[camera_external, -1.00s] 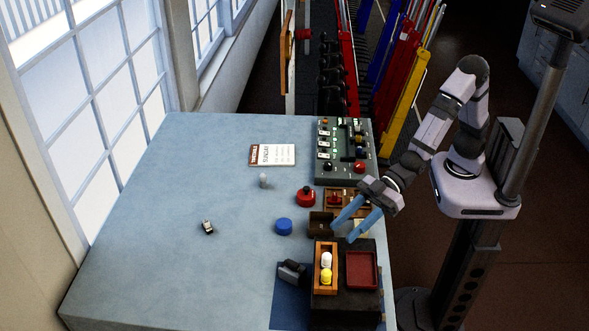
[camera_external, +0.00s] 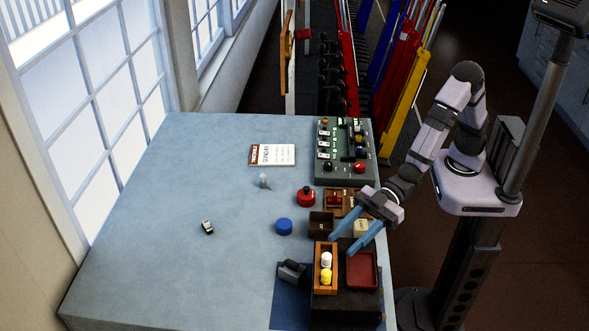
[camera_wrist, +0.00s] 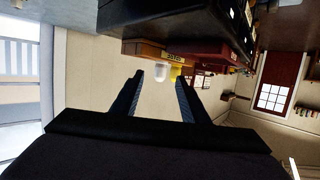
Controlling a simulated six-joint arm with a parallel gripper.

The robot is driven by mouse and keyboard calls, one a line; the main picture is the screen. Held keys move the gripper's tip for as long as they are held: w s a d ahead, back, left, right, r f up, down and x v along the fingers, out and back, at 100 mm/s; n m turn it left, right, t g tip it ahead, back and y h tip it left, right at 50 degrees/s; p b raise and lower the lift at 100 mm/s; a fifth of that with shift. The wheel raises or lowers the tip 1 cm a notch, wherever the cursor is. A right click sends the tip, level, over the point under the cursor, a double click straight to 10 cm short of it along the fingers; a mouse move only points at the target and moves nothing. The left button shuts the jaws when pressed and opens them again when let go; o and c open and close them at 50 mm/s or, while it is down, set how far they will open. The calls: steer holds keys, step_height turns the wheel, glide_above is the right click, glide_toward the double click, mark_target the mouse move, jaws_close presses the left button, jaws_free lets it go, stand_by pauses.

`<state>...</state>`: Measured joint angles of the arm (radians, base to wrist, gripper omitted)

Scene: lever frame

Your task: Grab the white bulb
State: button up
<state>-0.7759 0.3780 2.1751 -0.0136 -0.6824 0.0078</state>
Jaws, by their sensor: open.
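A white bulb (camera_external: 326,259) stands in a narrow orange-brown wooden tray (camera_external: 317,279), just behind a yellow bulb (camera_external: 326,276). My gripper (camera_external: 342,246) is open and empty, with its blue fingers pointing down-left, just behind and right of the white bulb. In the wrist view, a pale shape that looks like the white bulb (camera_wrist: 161,70) shows between and beyond the fingertips of my gripper (camera_wrist: 160,76). Part of the yellow bulb (camera_wrist: 176,72) shows beside it. The fingers appear apart from both bulbs.
The tray sits on a dark block (camera_external: 345,303) beside a red tray (camera_external: 362,270). A brown box (camera_external: 321,222), a red button (camera_external: 306,197) and a blue disc (camera_external: 284,226) are behind. A green control panel (camera_external: 335,172) stands farther back. The table's left side is mostly clear.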

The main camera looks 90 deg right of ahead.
mark_target(334, 259)
steer(key=shift+p+x, duration=1.2)
steer(key=shift+x, duration=0.35)
steer(key=shift+p+x, duration=0.3)
steer(key=shift+x, duration=0.6)
jaws_close()
